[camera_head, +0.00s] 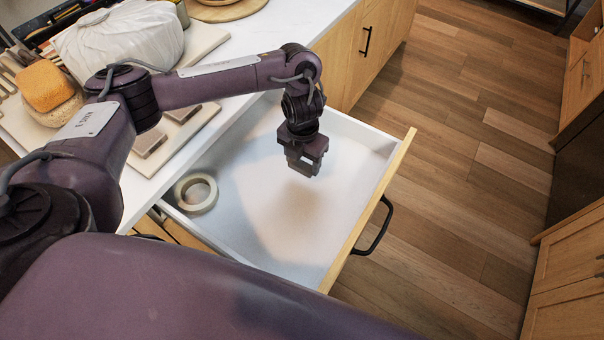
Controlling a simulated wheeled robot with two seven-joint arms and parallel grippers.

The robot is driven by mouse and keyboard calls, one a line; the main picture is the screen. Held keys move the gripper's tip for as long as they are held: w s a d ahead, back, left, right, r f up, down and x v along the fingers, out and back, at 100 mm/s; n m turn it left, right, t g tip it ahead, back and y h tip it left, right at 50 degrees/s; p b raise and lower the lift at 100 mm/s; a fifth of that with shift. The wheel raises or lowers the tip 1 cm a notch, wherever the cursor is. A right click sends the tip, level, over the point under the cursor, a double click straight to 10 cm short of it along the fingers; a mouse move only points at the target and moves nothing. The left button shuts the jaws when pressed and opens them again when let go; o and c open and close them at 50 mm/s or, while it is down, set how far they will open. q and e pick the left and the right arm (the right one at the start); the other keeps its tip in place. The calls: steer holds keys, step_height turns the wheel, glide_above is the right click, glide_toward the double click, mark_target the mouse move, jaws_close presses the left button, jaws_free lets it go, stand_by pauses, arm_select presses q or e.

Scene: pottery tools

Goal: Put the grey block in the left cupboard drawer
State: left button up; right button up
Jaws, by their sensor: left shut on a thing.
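My left gripper (304,168) points down above the open drawer and is shut on the grey block. The block is small and dark between the fingers, largely hidden by them, and hard to tell apart from them. The drawer (250,215) is pulled out from under the white counter, with white inside walls and a light wooden front with a black handle (374,230). The gripper is over the drawer's inside, nearer its far right part, and its shadow falls on the floor of the drawer. My right gripper is not in view.
A roll of tape (196,193) lies in the drawer's left corner. On the counter (262,38) are a wrapped white lump (118,40), an orange sponge (44,86) and flat brownish blocks (149,143) on a board. The drawer's middle is clear. Cabinets (570,270) stand at the right.

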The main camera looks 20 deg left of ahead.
mark_target(303, 180)
arm_select(q)
steer(key=shift+f+b, duration=0.95)
steer(key=shift+f, duration=1.9)
steer(key=shift+f, duration=0.1)
steer(key=o, duration=0.9)
steer(key=shift+o, duration=0.2)
